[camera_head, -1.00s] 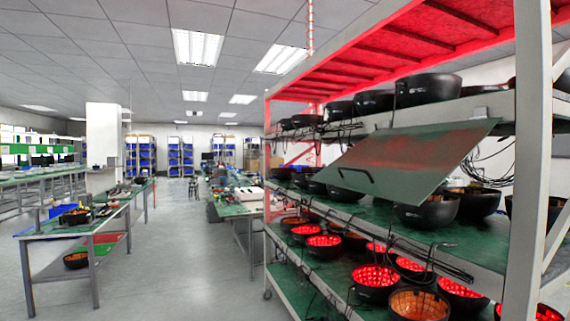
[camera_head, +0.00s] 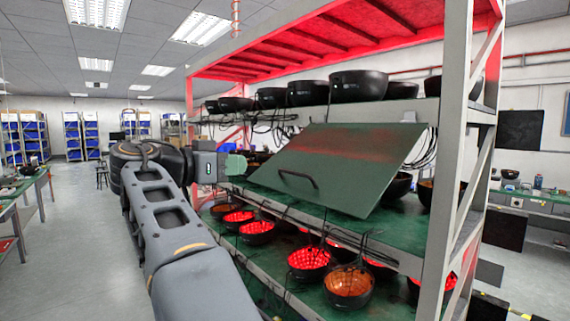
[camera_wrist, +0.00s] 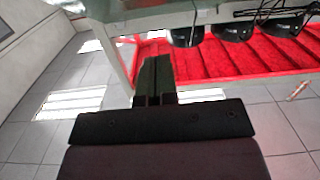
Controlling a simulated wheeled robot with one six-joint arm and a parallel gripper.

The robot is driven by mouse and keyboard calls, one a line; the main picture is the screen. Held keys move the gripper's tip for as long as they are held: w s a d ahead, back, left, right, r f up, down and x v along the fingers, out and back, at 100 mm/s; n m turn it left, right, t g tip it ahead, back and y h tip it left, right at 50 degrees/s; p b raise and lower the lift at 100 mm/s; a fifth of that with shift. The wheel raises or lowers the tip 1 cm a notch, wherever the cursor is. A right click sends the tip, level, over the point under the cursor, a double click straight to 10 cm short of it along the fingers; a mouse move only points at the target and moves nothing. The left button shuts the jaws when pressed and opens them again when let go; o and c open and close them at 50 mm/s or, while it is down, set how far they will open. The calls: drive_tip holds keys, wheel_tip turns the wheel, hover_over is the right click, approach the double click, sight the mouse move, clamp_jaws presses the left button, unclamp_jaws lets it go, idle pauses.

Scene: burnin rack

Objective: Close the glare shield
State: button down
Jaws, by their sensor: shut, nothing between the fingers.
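The glare shield (camera_head: 335,160) is a dark green flat panel with reddish reflections, hanging tilted at the front of the rack's middle level. Its lower edge juts out, with open space beneath it. Its dark bar handle (camera_head: 298,181) is near the lower left edge. My gripper (camera_head: 236,166) is shut and empty, just left of the shield's left corner in the head view. Its gap in depth to the shield is unclear. The shut fingers also show in the wrist view (camera_wrist: 156,78), where the handle cannot be made out.
The rack (camera_head: 455,130) has black bowl-shaped units (camera_head: 358,86) on top and red-lit ones (camera_head: 308,259) on the lower shelf. Cables hang behind the shield and along the shelf edge. A rack post stands right of the shield. The floor aisle (camera_head: 95,230) at left is clear.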

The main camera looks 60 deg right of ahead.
drive_tip(key=s+f+p+x, duration=0.1)
drive_tip(key=p+x, duration=0.3)
drive_tip(key=x, duration=0.9)
drive_tip(key=shift+a+f+m+g, duration=0.25)
drive_tip(key=shift+m+g, duration=0.05)
drive_tip(key=shift+m, duration=0.1)
drive_tip(key=shift+w+f, duration=0.1)
drive_tip(key=shift+w, duration=0.05)
